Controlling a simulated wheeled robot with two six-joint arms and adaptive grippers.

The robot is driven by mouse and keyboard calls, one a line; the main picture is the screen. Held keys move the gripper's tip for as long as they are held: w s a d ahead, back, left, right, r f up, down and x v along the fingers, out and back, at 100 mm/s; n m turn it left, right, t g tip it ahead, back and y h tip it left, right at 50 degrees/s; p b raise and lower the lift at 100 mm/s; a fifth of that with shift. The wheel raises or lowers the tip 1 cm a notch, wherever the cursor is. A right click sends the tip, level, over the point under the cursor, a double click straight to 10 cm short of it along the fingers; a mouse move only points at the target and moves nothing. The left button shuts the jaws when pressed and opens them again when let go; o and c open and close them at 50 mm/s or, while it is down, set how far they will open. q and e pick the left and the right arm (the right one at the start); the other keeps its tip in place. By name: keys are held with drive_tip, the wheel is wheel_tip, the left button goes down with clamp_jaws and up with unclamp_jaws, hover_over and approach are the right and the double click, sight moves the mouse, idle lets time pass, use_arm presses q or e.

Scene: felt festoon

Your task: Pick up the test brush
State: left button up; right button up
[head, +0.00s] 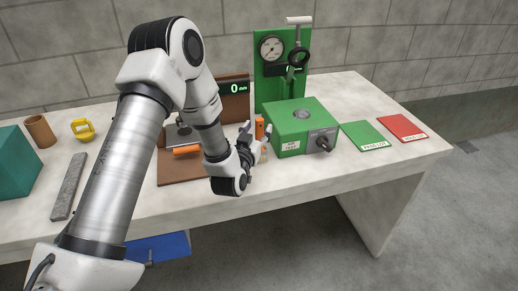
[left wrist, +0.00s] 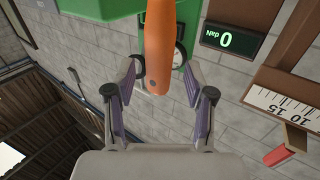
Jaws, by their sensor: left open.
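An orange handle (left wrist: 157,45), which looks like the test brush's, reaches down between the fingers in the left wrist view; its far end is cut off by the frame. In the head view an upright orange piece (head: 259,127) stands beside the green box's left side, probably the same handle. My left gripper (head: 254,143) is right at it, partly hiding its lower part. In the left wrist view the gripper (left wrist: 160,78) is open, with a finger on each side of the handle and gaps showing. My right gripper is not in view.
The green box (head: 303,127) with a knob stands close right of the gripper, before a green gauge stand (head: 270,75). A brown board (head: 177,175) with an orange grip (head: 186,150) and a display (head: 234,87) lie left. Green (head: 364,136) and red (head: 402,127) mats lie right.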

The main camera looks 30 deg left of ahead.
use_arm(q)
drive_tip(key=shift+w+a+f, duration=0.1)
drive_tip(key=shift+w+f, duration=0.1)
drive_tip(key=shift+w, duration=0.4)
drive_tip(key=shift+w+a+f, duration=0.1)
drive_tip(key=shift+w+f, duration=0.05)
drive_tip(key=shift+w, duration=0.45)
drive_tip(key=shift+s+r, duration=0.3)
drive_tip(key=shift+s, duration=0.05)
drive_tip(key=shift+c, duration=1.1)
drive_tip(key=c, duration=0.5)
drive_tip(key=shift+w, duration=0.1)
clamp_jaws()
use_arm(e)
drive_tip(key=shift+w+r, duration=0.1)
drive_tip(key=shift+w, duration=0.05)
